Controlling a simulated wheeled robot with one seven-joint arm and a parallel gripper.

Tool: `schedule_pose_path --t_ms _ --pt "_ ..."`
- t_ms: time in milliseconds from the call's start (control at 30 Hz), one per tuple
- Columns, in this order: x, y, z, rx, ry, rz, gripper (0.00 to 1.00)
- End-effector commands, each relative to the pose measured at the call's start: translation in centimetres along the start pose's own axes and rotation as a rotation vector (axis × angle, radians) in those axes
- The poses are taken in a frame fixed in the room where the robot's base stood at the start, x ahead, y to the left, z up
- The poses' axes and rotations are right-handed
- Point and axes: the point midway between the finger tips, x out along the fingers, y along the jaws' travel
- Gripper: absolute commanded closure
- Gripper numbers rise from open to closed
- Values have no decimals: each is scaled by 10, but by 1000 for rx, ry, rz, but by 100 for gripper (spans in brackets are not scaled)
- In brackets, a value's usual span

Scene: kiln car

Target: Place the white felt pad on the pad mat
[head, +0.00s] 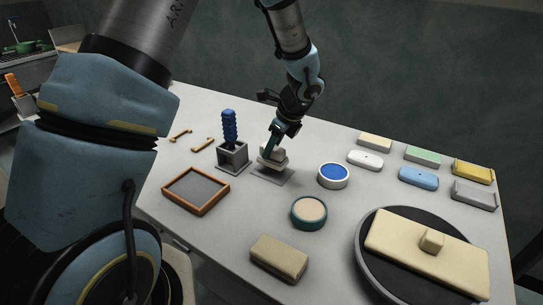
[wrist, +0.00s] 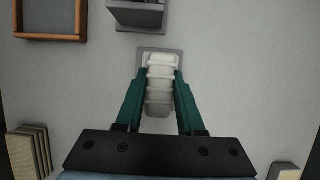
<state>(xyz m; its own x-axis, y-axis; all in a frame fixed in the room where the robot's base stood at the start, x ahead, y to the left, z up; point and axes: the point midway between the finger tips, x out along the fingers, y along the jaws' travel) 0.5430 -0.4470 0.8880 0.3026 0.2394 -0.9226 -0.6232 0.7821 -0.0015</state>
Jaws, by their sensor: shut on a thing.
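My gripper (head: 274,147) is shut on the white felt pad (head: 270,160), a pale block with a ridged upper part. In the wrist view my gripper (wrist: 160,80) has its green fingers on both sides of the white felt pad (wrist: 160,98). The pad mat (head: 286,176) is a thin grey square on the table, under and around the pad as seen in the head view. Its far edge also shows in the wrist view (wrist: 143,57), with the pad covering much of it. I cannot tell whether the pad touches the mat or hangs just above it.
A grey holder (head: 233,158) with a blue ridged handle (head: 229,122) stands close left of the mat. An orange-framed tray (head: 197,206) lies farther left. A blue-topped round tin (head: 333,183) is to the right. A turntable (head: 374,269) carries a beige slab at front right.

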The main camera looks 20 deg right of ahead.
Motion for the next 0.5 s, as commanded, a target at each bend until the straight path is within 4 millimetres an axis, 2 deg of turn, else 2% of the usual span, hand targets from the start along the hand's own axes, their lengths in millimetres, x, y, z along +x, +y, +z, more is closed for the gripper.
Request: schedule_pose_path --t_ms 200,500 --pt "26 1 -11 2 -1 3 100" --pt "28 0 -12 0 0 1 100"
